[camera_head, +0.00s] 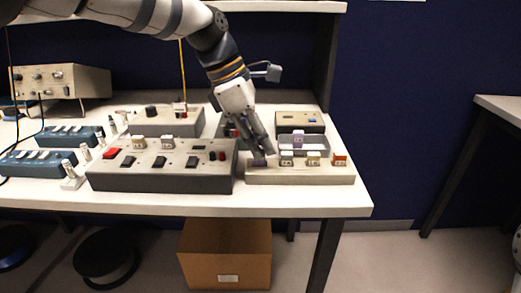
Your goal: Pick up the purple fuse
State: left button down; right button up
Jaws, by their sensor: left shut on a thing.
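My left gripper (260,156) reaches down from the upper left, its fingers shut on a small purple fuse (259,162). The fuse is at the left end of the light grey fuse block (300,177) on the right of the bench. The fingers hide much of it, and I cannot tell whether it is still seated or lifted. A second purple-topped fuse (298,136) stands farther back. My right gripper is not in view.
On the block's front row stand two pale fuses (287,159) (313,158) and an orange one (340,159). A grey control box with switches (160,182) is close on the left. A beige-topped box (300,122) stands behind. The bench's right end is clear.

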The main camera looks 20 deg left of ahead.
pick_arm(q)
jog(key=s+r+p, duration=0.2)
jog(key=s+r, duration=0.9)
jog(key=s, duration=0.3)
jog(key=shift+r, duration=0.3)
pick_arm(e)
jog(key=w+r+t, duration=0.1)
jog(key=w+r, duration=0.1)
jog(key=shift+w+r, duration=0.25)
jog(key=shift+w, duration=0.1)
pick_arm(q)
jog(key=shift+d, duration=0.1)
